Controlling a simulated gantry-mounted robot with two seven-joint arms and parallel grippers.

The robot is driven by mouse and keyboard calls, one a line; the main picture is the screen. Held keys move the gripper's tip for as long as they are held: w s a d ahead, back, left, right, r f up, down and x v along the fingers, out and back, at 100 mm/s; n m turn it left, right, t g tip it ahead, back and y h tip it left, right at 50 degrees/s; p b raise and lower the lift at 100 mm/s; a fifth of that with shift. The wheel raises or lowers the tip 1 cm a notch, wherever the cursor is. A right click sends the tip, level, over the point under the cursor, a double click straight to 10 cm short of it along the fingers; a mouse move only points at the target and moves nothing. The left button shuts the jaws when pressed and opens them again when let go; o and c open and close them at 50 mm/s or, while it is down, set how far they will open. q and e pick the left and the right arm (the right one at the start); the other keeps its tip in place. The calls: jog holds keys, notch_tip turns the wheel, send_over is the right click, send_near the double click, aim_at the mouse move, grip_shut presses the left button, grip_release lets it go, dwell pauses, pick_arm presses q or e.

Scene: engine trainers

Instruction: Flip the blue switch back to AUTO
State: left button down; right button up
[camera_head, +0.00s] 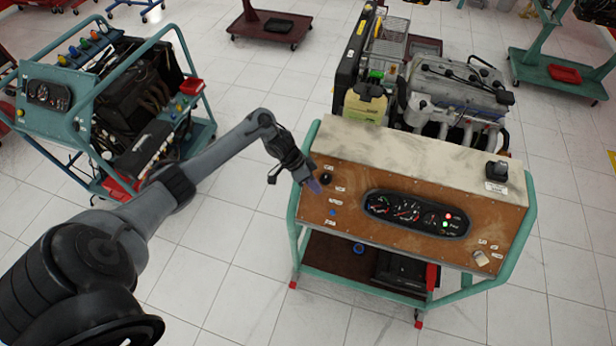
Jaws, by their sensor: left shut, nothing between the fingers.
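The control panel (355,222) is the brown front face of the engine trainer at right centre. A small blue spot (333,213) on the panel's left side looks like the blue switch; its position and the small white labels near it are too small to read. My left gripper (314,186) is shut and empty, at the panel's upper left edge, just above and left of the blue spot. A black knob (326,178) sits right beside its fingertips. I cannot tell whether the fingertips touch the panel. My right gripper is not in view.
A gauge cluster (415,213) with lit red and green lamps is mid-panel. The teal frame (293,225) edges the panel on the left. The engine (455,95) stands behind. Another trainer (75,100) stands at left. Tiled floor between the trainers is clear.

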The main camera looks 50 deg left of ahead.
aim_at(333, 213)
pick_arm(q)
jog(key=d+f, duration=0.3)
jog(key=shift+w+d+f+p, duration=0.15)
jog(key=shift+w+d+p, duration=0.1)
jog(key=shift+d+p, duration=0.15)
jog(key=shift+d+f, duration=0.4)
jog(key=shift+d, duration=0.25)
jog(key=shift+d, duration=0.1)
